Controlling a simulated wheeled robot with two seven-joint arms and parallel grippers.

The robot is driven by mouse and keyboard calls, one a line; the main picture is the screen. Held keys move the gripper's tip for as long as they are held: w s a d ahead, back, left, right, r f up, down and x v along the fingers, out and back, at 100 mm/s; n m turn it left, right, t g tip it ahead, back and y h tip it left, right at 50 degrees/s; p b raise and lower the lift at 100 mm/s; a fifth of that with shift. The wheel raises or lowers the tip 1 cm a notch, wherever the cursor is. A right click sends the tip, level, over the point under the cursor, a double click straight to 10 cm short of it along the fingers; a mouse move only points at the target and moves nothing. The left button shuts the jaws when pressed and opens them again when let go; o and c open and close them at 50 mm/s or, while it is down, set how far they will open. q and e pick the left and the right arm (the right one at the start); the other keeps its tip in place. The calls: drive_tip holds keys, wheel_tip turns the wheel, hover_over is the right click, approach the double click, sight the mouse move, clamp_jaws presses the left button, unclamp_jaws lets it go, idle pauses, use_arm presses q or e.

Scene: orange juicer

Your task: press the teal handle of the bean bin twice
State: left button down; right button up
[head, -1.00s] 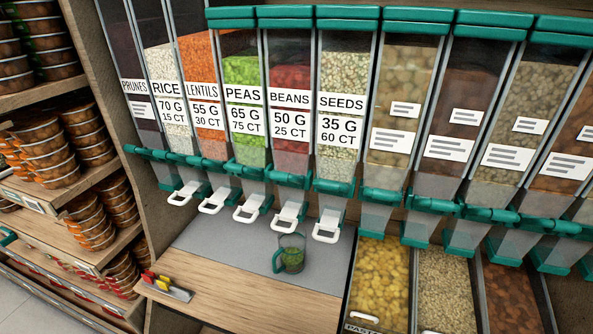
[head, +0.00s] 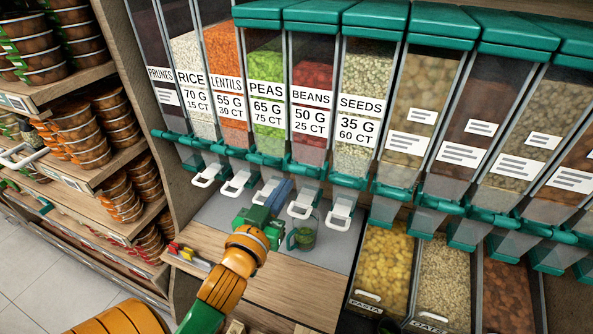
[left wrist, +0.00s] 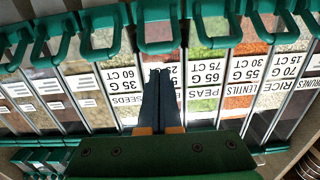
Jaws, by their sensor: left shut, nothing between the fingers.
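The bean bin (head: 312,85), labelled BEANS, stands between peas and seeds in the head view. Its teal lever (head: 305,171) crosses its lower end, with a white loop (head: 302,210) below. My left gripper (head: 284,186) has dark blue fingers that are shut and empty, in front of the lower part of the peas and bean bins. In the left wrist view, which is upside down, the fingers (left wrist: 160,76) cover most of the bean label. A teal handle (left wrist: 158,46) lies just beyond the fingertips, apart from them in the picture. My right gripper is out of view.
A mug (head: 303,237) with green contents stands on the grey shelf mat beside my left gripper. Red and yellow clips (head: 186,253) lie at the counter's left. Open pasta and oats bins (head: 382,260) are at lower right. Stacked tubs (head: 70,135) fill the left shelves.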

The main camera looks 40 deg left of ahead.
sight(296, 167)
use_arm(q)
wheel_tip(296, 167, up, 3)
drive_tip(key=shift+a+f+t, duration=0.1)
drive_tip(key=shift+f+t, duration=0.05)
drive_tip(key=shift+t, duration=0.55)
drive_tip(key=b+x, duration=0.2)
drive_tip(key=x, duration=0.8)
drive_tip(key=shift+w, duration=0.1)
drive_tip(key=s+f, duration=0.1)
drive_tip(key=f, duration=0.1)
drive_tip(key=s+f, duration=0.1)
drive_tip(key=shift+s+d+f, duration=0.3)
drive_tip(key=shift+w+f, duration=0.1)
drive_tip(key=shift+w, duration=0.05)
